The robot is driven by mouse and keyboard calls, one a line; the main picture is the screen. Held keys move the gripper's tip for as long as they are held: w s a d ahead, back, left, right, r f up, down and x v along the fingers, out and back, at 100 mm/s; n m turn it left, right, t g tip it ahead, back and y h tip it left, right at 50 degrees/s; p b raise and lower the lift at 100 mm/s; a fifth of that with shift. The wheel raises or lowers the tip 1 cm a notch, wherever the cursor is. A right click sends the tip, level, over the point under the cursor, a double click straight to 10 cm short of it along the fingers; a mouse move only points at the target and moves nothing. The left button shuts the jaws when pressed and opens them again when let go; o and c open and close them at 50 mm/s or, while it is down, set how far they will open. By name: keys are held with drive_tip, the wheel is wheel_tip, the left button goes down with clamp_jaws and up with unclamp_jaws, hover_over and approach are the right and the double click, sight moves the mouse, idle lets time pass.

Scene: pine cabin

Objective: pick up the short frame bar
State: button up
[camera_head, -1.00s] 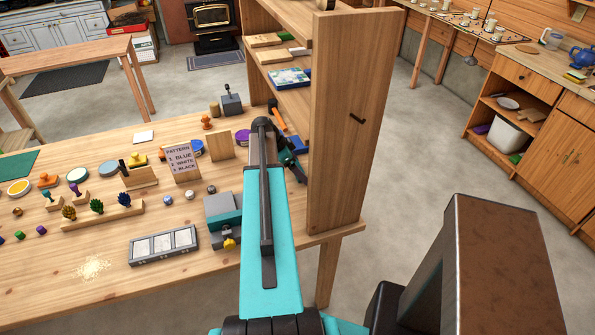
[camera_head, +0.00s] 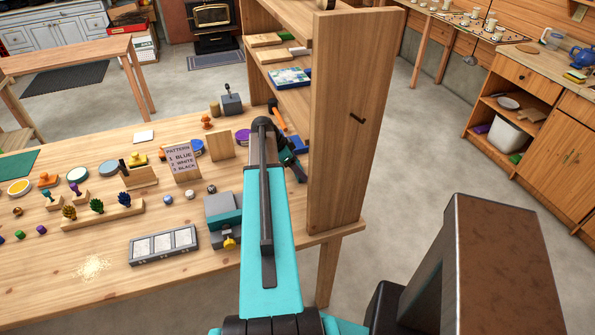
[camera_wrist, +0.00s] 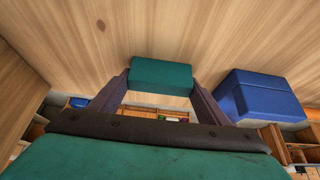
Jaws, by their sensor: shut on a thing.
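In the wrist view my gripper (camera_wrist: 158,84) has its two dark fingers on either side of a short dark green block (camera_wrist: 160,74), with the fingertips against its ends. This block fits the short frame bar. It is close to a pale wooden surface; I cannot tell whether it touches it. In the head view my arm reaches to the foot of the wooden shelf unit. The fingertips and the held block are not clear there.
A blue block (camera_wrist: 260,98) is close on the right of the gripper in the wrist view. The tall wooden shelf side panel (camera_head: 345,130) stands right of the arm. A grey-teal device (camera_head: 223,218) and a pattern card (camera_head: 181,162) are on the workbench (camera_head: 110,235).

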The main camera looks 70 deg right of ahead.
drive_tip(key=shift+r, duration=0.2)
drive_tip(key=shift+r+b, duration=1)
drive_tip(key=shift+r, duration=0.45)
drive_tip(key=a+b, duration=0.1)
drive_tip(key=a, duration=0.4)
drive_tip(key=a+r+b, duration=0.1)
drive_tip(key=a+b, duration=0.1)
drive_tip(key=a, duration=0.3)
drive_tip(key=a+b, duration=0.1)
drive_tip(key=a, duration=0.5)
drive_tip(key=shift+s+r+b, duration=0.25)
drive_tip(key=shift+r+b, duration=0.05)
drive_tip(key=shift+r, duration=0.05)
